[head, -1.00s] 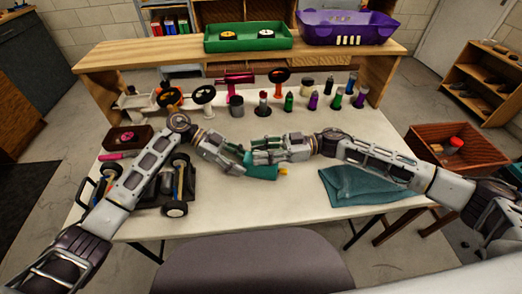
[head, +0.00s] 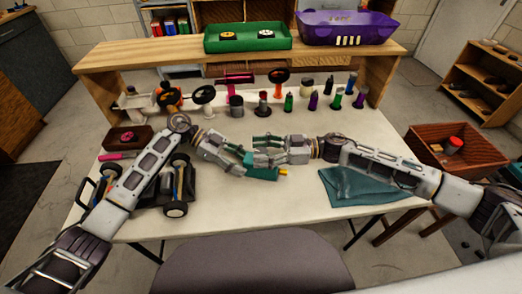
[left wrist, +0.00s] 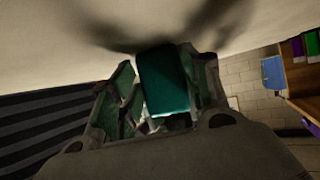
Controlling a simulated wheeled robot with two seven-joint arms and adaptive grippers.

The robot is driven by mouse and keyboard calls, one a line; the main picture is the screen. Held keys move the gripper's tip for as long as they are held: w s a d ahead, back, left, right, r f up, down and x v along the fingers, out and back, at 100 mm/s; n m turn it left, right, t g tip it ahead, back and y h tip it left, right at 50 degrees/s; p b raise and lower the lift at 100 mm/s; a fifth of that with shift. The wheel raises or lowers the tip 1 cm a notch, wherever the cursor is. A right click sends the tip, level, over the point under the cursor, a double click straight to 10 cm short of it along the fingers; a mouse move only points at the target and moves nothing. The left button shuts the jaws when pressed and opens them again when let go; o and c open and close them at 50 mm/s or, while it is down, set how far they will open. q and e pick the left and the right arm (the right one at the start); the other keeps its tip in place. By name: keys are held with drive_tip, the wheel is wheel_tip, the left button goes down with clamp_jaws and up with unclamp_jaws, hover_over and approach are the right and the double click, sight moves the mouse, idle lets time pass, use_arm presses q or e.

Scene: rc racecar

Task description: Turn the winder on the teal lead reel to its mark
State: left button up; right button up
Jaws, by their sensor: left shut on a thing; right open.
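The teal lead reel (head: 262,174) is a small teal block near the middle of the table, with a yellow-orange piece (head: 284,172) at its right end. My left gripper (head: 247,168) is shut on the reel. In the left wrist view the teal block (left wrist: 164,82) sits between the fingers. My right gripper (head: 262,151) is open, just behind and above the reel in the head view. I cannot tell whether it touches the reel. The winder's mark cannot be made out.
A black wheeled car chassis (head: 176,209) lies under my left arm. A teal cloth (head: 352,187) lies at the right of the table. Several bottles and stands line the back, below a wooden shelf (head: 150,56). The table's front middle is clear.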

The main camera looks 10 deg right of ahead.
drive_tip(key=shift+d, duration=0.15)
drive_tip(key=d, duration=1.1)
drive_tip(key=shift+s+d, duration=0.35)
use_arm(q)
drive_tip(key=o, duration=1)
drive_tip(key=shift+o, duration=0.2)
drive_tip(key=shift+w, duration=0.1)
drive_tip(key=shift+v, duration=6.05)
drive_tip(key=shift+r, duration=0.1)
use_arm(e)
drive_tip(key=shift+r, duration=0.15)
use_arm(q)
wheel_tip(320, 180, up, 9)
drive_tip(key=p, duration=0.9)
use_arm(e)
wheel_tip(320, 180, up, 9)
